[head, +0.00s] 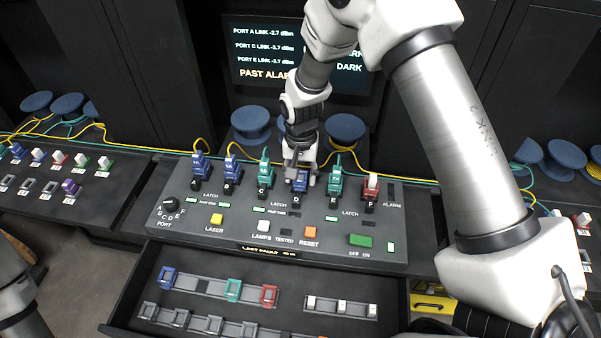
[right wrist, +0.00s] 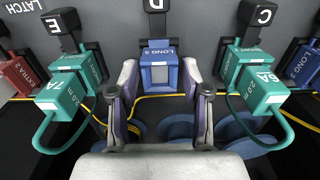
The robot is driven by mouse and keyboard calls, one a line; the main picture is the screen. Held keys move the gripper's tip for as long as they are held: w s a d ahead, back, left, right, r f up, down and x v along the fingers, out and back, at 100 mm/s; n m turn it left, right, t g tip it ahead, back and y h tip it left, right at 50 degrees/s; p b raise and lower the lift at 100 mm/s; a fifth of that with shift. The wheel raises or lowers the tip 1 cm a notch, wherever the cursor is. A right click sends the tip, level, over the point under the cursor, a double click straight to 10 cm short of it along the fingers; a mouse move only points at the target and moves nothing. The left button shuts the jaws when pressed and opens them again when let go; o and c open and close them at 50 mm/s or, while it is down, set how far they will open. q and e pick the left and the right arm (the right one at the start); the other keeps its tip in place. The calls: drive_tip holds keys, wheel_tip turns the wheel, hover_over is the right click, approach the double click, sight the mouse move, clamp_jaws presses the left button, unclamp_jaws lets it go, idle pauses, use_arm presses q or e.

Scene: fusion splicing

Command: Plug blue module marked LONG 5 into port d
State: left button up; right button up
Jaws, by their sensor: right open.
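The blue module marked LONG 5 (right wrist: 158,70) sits at port d, directly below the D label (right wrist: 157,3) in the right wrist view. In the head view the same blue module (head: 299,184) is in the panel's row, partly covered by my right gripper (head: 299,168). My right gripper (right wrist: 160,104) is open, with one finger on each side just short of the module; a gap shows between them. How deep the module sits in the port cannot be told. My left gripper is not in view.
Green modules stand at E (head: 335,182) and C (head: 265,172), close on either side, with looping cables. A red module (head: 371,190) is at F. An open drawer (head: 130,312) below holds several spare modules. Blue spools (head: 345,127) stand behind the panel.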

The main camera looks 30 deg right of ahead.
drive_tip(key=shift+r, duration=0.1)
wheel_tip(320, 180, up, 12)
idle(0.5)
